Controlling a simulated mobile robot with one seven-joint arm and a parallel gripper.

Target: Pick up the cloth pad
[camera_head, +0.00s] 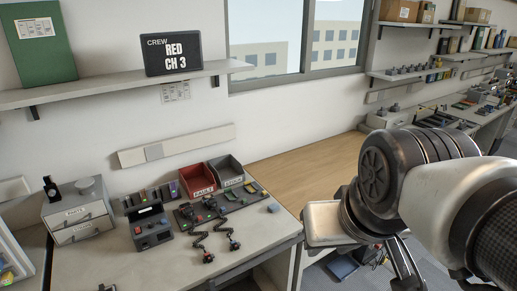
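I cannot pick out a cloth pad with certainty. A small blue-grey item (273,208) lies near the right end of the near bench, too small to identify. My arm fills the right side of the view, with a beige-faced block at its wrist end beside the bench. Part of my gripper (402,268) shows at the bottom, right of the bench; its fingertips are not clear, and I cannot tell whether it holds anything.
The near bench (100,268) carries a drawer box (78,211), a radio unit (151,229), a charger rack (215,206), coiled-cord handsets (206,241), a red bin (197,180) and a grey bin (226,171). A bare wooden surface (310,172) lies behind. A shelf (110,88) hangs above.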

